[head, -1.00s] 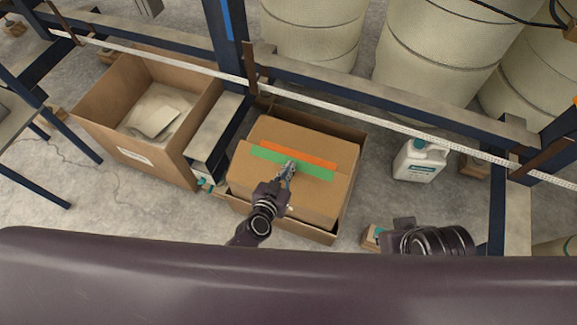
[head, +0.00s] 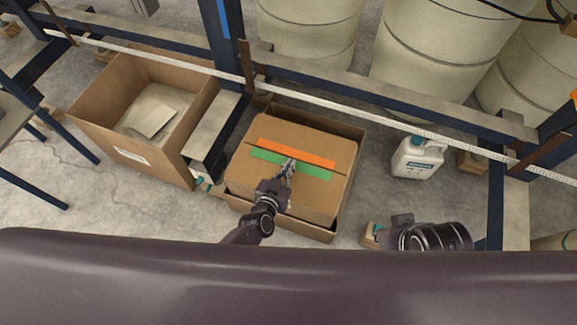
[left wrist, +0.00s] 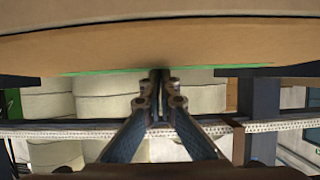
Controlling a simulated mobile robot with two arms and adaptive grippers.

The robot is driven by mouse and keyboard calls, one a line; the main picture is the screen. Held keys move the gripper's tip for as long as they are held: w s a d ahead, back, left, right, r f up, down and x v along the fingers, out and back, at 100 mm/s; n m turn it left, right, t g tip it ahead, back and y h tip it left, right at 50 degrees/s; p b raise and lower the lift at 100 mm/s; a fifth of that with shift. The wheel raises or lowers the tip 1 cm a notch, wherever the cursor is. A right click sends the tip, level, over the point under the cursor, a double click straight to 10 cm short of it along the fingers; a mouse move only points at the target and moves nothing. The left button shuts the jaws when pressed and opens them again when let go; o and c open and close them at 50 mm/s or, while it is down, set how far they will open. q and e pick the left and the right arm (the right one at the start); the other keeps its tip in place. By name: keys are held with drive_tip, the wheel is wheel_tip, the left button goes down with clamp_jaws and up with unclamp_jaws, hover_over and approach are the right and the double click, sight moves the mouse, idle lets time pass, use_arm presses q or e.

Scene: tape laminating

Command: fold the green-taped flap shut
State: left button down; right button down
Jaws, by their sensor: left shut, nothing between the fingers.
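The cardboard box (head: 318,232) stands on the floor, with its top flaps lying nearly flat. The far flap bears an orange tape strip (head: 297,152). The near, green-taped flap (head: 315,198) bears a green tape strip (head: 312,171) near its edge, beside a dark seam. My left gripper (head: 290,164) is shut and empty, with its tips at the middle of the green strip. In the left wrist view, its closed fingers (left wrist: 160,74) meet the green edge below the brown cardboard (left wrist: 160,45). My right gripper (head: 402,221) is apart, lower right, and its fingers cannot be made out.
An open carton (head: 172,168) with packing inside stands left. A blue frame with a pale rail (head: 385,115) crosses behind the box. A white jug (head: 417,158) stands right, large drums (head: 425,50) behind. Grey floor is clear between box and jug.

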use_arm(q)
drive_tip(key=shift+w+f, duration=0.1)
drive_tip(key=shift+f, duration=0.05)
use_arm(e)
drive_tip(key=shift+f, duration=0.15)
use_arm(q)
drive_tip(key=shift+s, duration=0.2)
idle(0.3)
